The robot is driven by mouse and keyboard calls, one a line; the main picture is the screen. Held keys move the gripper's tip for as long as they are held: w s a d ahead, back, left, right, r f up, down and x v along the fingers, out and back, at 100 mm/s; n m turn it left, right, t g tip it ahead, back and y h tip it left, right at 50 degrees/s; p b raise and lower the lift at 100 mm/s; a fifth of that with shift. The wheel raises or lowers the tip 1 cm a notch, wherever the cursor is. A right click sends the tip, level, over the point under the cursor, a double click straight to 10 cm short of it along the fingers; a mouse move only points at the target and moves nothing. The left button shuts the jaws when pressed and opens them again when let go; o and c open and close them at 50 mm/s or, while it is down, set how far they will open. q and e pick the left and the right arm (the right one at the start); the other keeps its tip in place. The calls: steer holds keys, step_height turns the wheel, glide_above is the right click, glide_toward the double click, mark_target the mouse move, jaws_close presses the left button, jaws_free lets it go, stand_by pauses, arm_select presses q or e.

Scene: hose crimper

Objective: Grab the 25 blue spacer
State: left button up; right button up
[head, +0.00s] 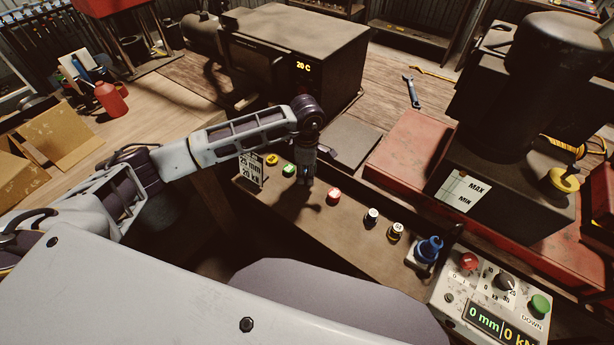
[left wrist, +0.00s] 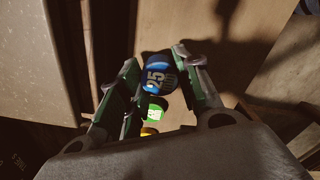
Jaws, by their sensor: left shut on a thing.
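The blue spacer (left wrist: 160,76), marked 25, is between the fingertips of my left gripper (left wrist: 157,65) in the left wrist view. The gripper is shut on it. In the head view my left gripper (head: 304,178) points down at the wooden shelf, between the green spacer (head: 289,170) and the red spacer (head: 333,196). There the blue spacer is mostly hidden by the fingers, and I cannot tell whether it still touches the shelf. The green spacer (left wrist: 154,109) also shows behind the blue one in the left wrist view. My right gripper is not in view.
A yellow spacer (head: 272,160) and a sign reading 25 mm 20 kN (head: 251,170) stand left of the gripper. Two pale spacers (head: 371,216) (head: 395,232) and a blue-topped part (head: 428,250) stand to the right. A control box (head: 490,305) is at the lower right.

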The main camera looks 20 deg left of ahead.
arm_select(q)
steer(key=shift+r+b, duration=0.6)
steer(key=shift+r, duration=3.25)
steer(key=shift+r, duration=0.1)
